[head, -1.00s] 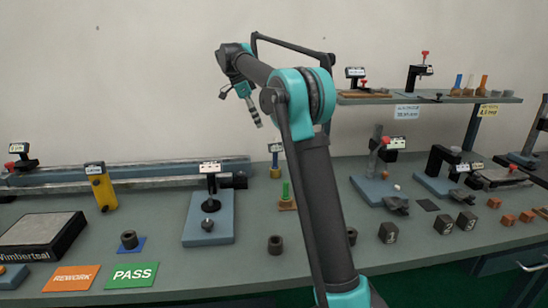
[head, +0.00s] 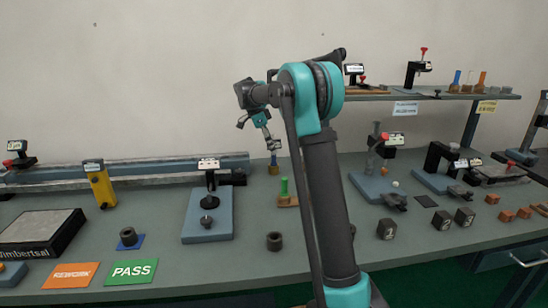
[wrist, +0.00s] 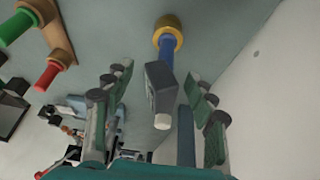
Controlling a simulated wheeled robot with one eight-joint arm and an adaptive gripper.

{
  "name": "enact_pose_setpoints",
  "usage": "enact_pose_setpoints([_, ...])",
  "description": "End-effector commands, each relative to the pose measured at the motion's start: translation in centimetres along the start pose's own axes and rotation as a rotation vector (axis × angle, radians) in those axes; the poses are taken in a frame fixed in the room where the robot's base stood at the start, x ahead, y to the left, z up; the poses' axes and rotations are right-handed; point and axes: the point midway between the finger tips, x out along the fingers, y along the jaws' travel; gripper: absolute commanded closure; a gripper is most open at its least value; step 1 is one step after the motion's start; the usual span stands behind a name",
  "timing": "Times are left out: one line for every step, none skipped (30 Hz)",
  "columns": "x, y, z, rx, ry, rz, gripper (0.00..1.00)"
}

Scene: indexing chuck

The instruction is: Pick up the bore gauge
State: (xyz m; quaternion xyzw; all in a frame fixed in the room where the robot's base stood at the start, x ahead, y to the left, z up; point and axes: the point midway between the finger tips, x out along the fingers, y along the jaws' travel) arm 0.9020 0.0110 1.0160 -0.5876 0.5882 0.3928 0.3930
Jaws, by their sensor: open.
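The bore gauge (head: 273,159) stands upright at the back of the bench, its blue stem in a brass-yellow ring (head: 274,169). In the wrist view, the gauge's dark grey head (wrist: 158,90) with a pale tip lies between my fingers, and its blue stem (wrist: 166,46) runs into the yellow ring. My gripper (head: 268,143) is just above the gauge in the head view and hides its upper part. In the wrist view, my gripper (wrist: 160,76) is open, with a finger on each side of the head and visible gaps.
A wooden block with a green-handled plug (head: 284,186) stands close in front; its green (wrist: 15,27) and red (wrist: 48,75) ends show in the wrist view. A blue-based stand (head: 208,220) is to the left, and a long rail (head: 140,175) runs along the wall.

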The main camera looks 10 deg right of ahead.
Motion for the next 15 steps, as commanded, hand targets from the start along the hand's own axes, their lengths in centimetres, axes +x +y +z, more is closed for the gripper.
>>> enact_pose_setpoints([0.8, -0.1, -0.1, 0.001, 0.000, 0.000, 0.44])
enact_pose_setpoints([1.1, -0.1, -0.1, 0.000, 0.000, 0.000, 0.44])
enact_pose_setpoints([1.6, -0.1, -0.1, -0.001, 0.000, 0.000, 0.44])
enact_pose_setpoints([1.9, -0.1, -0.1, -0.001, 0.000, 0.000, 0.44])
enact_pose_setpoints([2.1, -0.1, -0.1, -0.001, 0.000, 0.000, 0.44])
enact_pose_setpoints([2.4, -0.1, -0.1, -0.001, 0.000, 0.000, 0.44])
enact_pose_setpoints([2.5, -0.1, -0.1, -0.001, 0.000, 0.000, 0.44])
enact_pose_setpoints([2.6, -0.1, -0.1, -0.001, 0.000, 0.000, 0.44])
enact_pose_setpoints([2.6, -0.1, -0.1, -0.001, 0.000, 0.000, 0.44])
enact_pose_setpoints([2.6, -0.1, -0.1, -0.001, 0.000, 0.000, 0.44])
enact_pose_setpoints([2.6, -0.1, -0.1, -0.001, 0.000, 0.000, 0.44])
enact_pose_setpoints([2.6, -0.1, -0.1, -0.001, 0.000, 0.000, 0.44])
enact_pose_setpoints([2.6, -0.1, -0.1, -0.001, 0.000, 0.000, 0.44])
enact_pose_setpoints([2.6, -0.1, -0.1, -0.001, 0.000, 0.000, 0.44])
enact_pose_setpoints([2.6, -0.1, -0.1, -0.001, 0.000, 0.000, 0.48])
